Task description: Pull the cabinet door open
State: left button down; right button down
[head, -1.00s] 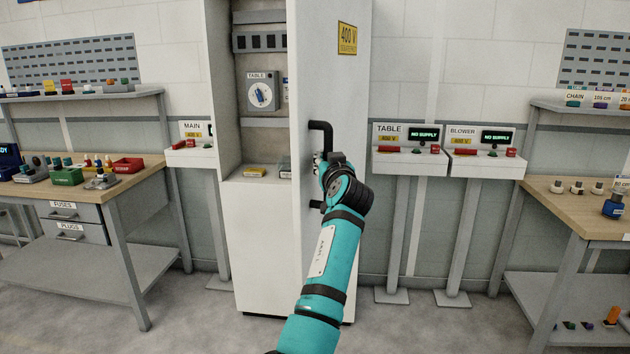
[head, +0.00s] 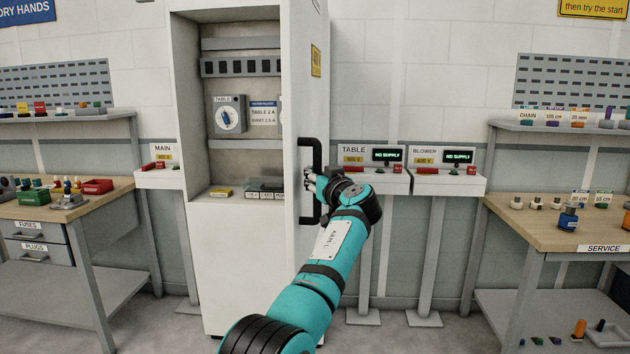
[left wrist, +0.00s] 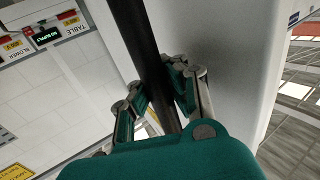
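The cabinet (head: 208,250) is a tall white box, and its white door (head: 302,255) stands open, seen nearly edge-on in the head view. A black bar handle (head: 317,150) is on the door's outer face; it also crosses the left wrist view (left wrist: 138,40). My left gripper (head: 313,184), on a teal arm, is at the handle. In the left wrist view its fingers (left wrist: 157,92) lie on both sides of the bar and close around it; the exact contact is partly hidden. My right gripper is not in view.
Inside the cabinet are a TABLE rotary switch (head: 226,117) and small items on a ledge. TABLE (head: 370,180) and BLOWER (head: 447,182) panels stand right of the door. Workbenches stand at left (head: 108,190) and right (head: 505,228). Floor shows in front of the panels.

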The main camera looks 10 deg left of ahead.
pick_arm(q)
jog(key=shift+d+f, duration=0.15)
jog(key=shift+f, duration=0.45)
jog(key=c, duration=1.9)
grip_release()
jog(key=o, duration=0.4)
jog(key=shift+s+r, duration=0.55)
jog(key=shift+r, duration=0.05)
jog(key=shift+o, duration=1.3)
jog(key=shift+s+r, duration=0.1)
jog(key=shift+r, duration=0.05)
jog(key=shift+o, duration=0.4)
jog(key=shift+w, duration=0.25)
